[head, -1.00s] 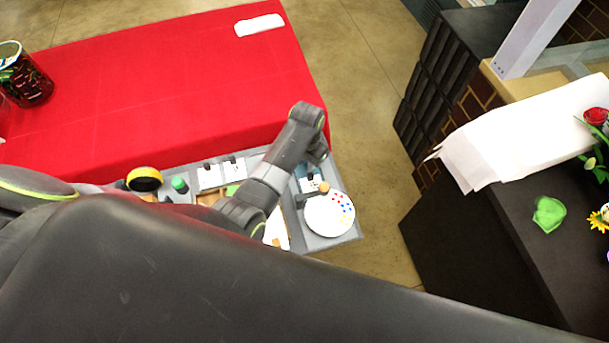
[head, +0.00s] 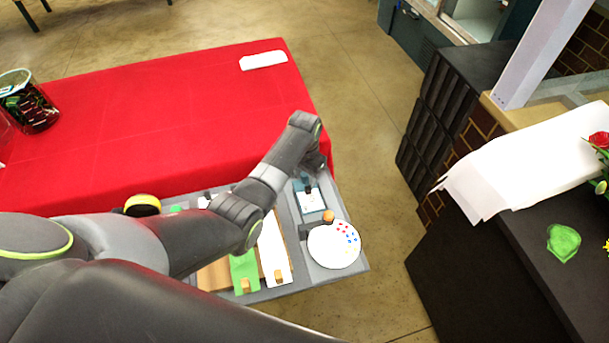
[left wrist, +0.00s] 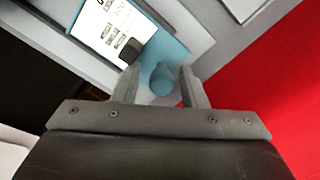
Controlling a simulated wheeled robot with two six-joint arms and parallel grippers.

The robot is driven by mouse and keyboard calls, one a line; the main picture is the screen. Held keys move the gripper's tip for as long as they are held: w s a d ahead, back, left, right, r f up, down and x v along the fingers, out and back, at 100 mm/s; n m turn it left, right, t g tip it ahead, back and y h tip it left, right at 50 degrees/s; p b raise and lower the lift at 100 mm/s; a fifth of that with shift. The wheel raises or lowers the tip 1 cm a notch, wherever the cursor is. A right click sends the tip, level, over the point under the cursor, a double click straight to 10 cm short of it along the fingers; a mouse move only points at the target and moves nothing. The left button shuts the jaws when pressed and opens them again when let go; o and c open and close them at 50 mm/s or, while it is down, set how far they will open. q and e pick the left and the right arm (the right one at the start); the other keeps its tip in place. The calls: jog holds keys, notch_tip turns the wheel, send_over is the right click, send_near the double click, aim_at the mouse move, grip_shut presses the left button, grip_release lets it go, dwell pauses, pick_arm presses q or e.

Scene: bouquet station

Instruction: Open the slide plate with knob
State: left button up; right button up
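The blue slide plate (left wrist: 172,50) shows in the left wrist view with a rounded blue knob (left wrist: 162,80) on it. A white printed card (left wrist: 114,32) lies against the plate. My left gripper (left wrist: 160,86) has its two fingers spread, one on each side of the knob, with small gaps visible. In the head view, the plate (head: 299,184) shows at the far right part of the grey board, and my left gripper (head: 318,165) is over it, partly hiding it; the knob is hidden there. My right gripper is in neither view.
The grey board (head: 300,284) also bears a white disc with coloured dots (head: 334,245), an orange knob (head: 328,215), and green (head: 243,270) and white (head: 275,250) strips. A red-covered table (head: 150,110) lies behind. A dark counter (head: 470,265) stands at right, with floor between.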

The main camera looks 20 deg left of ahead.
pick_arm(q)
jog(key=shift+r, duration=0.1)
jog(key=shift+r, duration=0.25)
notch_tip(320, 180, up, 10)
jog(key=shift+w+f+b, duration=0.1)
jog(key=shift+f+b, duration=0.15)
jog(key=shift+b, duration=0.3)
notch_tip(320, 180, up, 7)
jog(key=p, duration=0.4)
jog(key=shift+r, duration=0.15)
